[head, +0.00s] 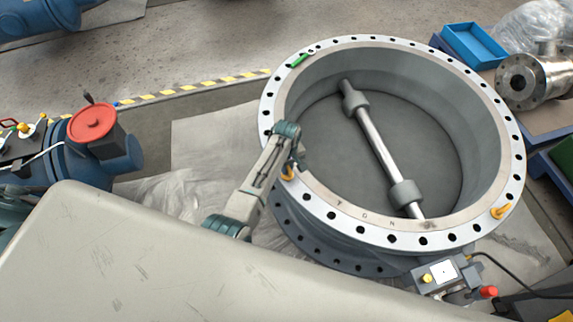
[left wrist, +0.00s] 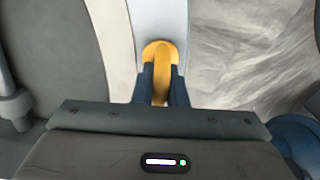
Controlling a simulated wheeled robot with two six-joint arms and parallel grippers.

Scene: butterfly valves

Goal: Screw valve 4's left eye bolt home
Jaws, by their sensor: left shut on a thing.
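Valve 4 (head: 345,209) is a large grey ring with a white drilled flange and a shaft across its open bore. The left eye bolt (head: 288,174) is yellow-orange and stands at the left part of the flange, partly hidden by my gripper. My left gripper (head: 293,165) reaches over the flange edge and is shut on this bolt. In the left wrist view the bolt's loop (left wrist: 160,50) shows between and beyond the two dark fingers (left wrist: 160,85). Its shank is hidden, so I cannot tell how deep it sits. My right gripper is not in view.
A second orange eye bolt (head: 501,211) stands on the flange's right side. A green object (head: 299,60) lies on the far left rim. A grey box with a yellow knob (head: 441,274) is at the near right. A red handwheel (head: 92,122) stands at left.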

